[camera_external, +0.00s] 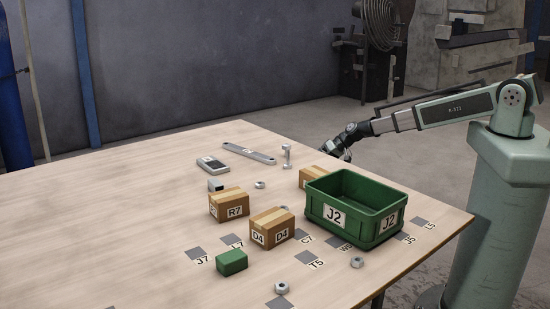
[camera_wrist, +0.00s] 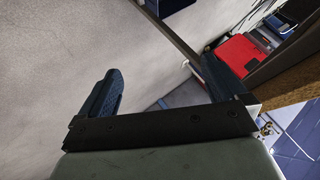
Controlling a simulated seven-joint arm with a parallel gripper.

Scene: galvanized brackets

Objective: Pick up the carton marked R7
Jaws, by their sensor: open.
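The carton marked R7 (camera_external: 229,205) is a small brown box with a lighter tape strip. It stands upright on the wooden table, left of the green bin, with its label facing the camera. My gripper (camera_external: 338,149) is beyond the table's far right edge, well away from the carton. In the wrist view my gripper (camera_wrist: 165,88) shows two dark fingers spread wide with nothing between them. The carton does not show in the wrist view.
A carton marked D4 (camera_external: 266,230) stands just right of R7. The green bin J2 (camera_external: 388,238) stands between it and my arm's side, partly hiding another carton (camera_external: 312,177). A green block (camera_external: 231,262), nuts, a wrench (camera_external: 248,154) and a bolt (camera_external: 287,156) lie around. The table's left is clear.

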